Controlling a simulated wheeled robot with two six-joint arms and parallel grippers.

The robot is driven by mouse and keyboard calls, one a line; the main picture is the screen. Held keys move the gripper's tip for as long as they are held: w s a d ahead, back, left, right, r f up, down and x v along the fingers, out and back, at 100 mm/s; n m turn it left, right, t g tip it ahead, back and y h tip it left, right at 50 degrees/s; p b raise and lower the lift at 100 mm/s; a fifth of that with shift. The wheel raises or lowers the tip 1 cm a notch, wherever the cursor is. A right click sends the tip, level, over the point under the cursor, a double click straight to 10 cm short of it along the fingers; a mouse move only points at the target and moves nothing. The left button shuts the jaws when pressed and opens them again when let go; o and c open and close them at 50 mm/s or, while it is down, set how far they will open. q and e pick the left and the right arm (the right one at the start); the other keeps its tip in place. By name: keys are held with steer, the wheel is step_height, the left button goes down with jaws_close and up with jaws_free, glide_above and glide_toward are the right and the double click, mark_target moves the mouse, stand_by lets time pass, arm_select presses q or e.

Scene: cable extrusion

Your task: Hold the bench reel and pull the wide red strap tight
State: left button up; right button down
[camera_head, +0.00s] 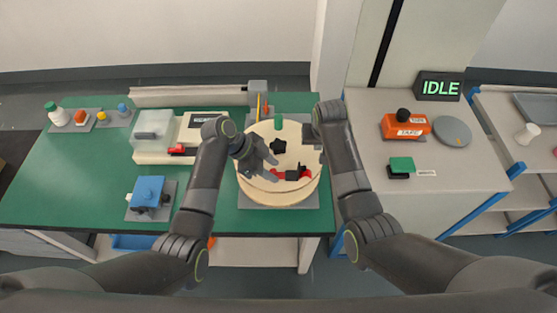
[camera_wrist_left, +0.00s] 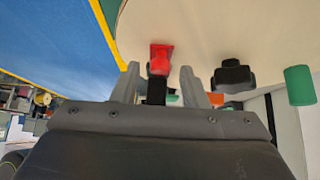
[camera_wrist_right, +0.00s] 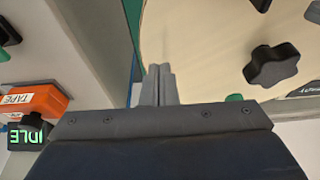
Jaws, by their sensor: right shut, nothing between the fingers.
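The bench reel (camera_head: 278,198) is a pale round wooden disc on a grey base, with a black star knob (camera_head: 279,144) and a green peg (camera_head: 278,122). Red pieces, apparently the strap (camera_head: 305,173), show near its front edge beside a black block. My left gripper (camera_head: 272,168) is over the reel. In the left wrist view my left gripper (camera_wrist_left: 160,88) is open, with a red piece (camera_wrist_left: 161,58) in line with the gap between its fingers; contact cannot be told. My right gripper (camera_wrist_right: 160,84) is shut and empty by the reel's right side; the knob (camera_wrist_right: 271,65) is apart from it.
Left of the reel are a cream machine (camera_head: 165,150) and a blue block device (camera_head: 148,191). A grey cabinet at right holds an orange tape unit (camera_head: 405,126), a green-topped block (camera_head: 401,165) and a sign (camera_head: 440,87) reading IDLE.

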steer(key=shift+f, duration=0.55)
arm_select(q)
steer(key=shift+s, duration=0.1)
arm_select(e)
steer(key=shift+s+f, duration=0.1)
arm_select(q)
steer(key=c, duration=0.9)
arm_select(e)
steer(key=shift+s+f, duration=0.1)
steer(key=shift+f, duration=0.05)
